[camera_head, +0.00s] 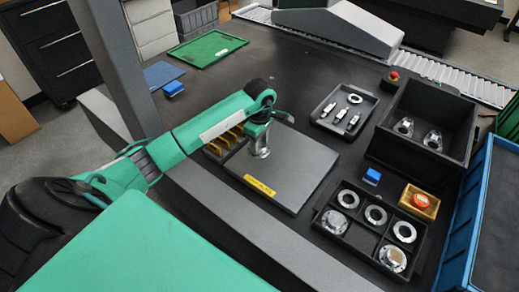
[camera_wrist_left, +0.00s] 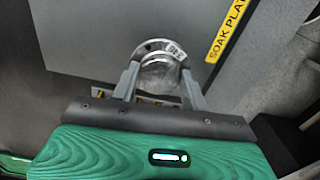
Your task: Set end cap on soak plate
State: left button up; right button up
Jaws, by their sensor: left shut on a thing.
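The soak plate (camera_head: 300,163) is a flat grey slab with a yellow label on its front edge. It fills the upper part of the left wrist view (camera_wrist_left: 90,30), where the label reads SOAK PLAT. My left gripper (camera_head: 262,153) reaches over the plate's left rear part. It is shut on a silvery, round, flanged end cap (camera_wrist_left: 160,72) with a small white tag. The fingers hold the cap from both sides. I cannot tell whether the cap touches the plate. In the head view the arm and fingers mostly hide the cap. My right gripper is not in view.
A divided black tray (camera_head: 325,230) with rings and round metal parts stands right of the plate. Behind are a tray of small parts (camera_head: 318,113) and a deep black bin (camera_head: 385,150). The plate's right side is clear.

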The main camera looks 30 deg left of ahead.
aim_at(260, 145)
pick_arm(q)
notch_tip(260, 145, down, 4)
jog(key=shift+f, duration=0.25)
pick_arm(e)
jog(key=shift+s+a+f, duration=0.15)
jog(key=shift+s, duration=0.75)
pick_arm(q)
jog(key=o, duration=0.7)
jog(key=shift+f, duration=0.1)
jog(key=shift+c, duration=0.2)
jog(key=o, duration=0.4)
jog(key=shift+o, duration=0.2)
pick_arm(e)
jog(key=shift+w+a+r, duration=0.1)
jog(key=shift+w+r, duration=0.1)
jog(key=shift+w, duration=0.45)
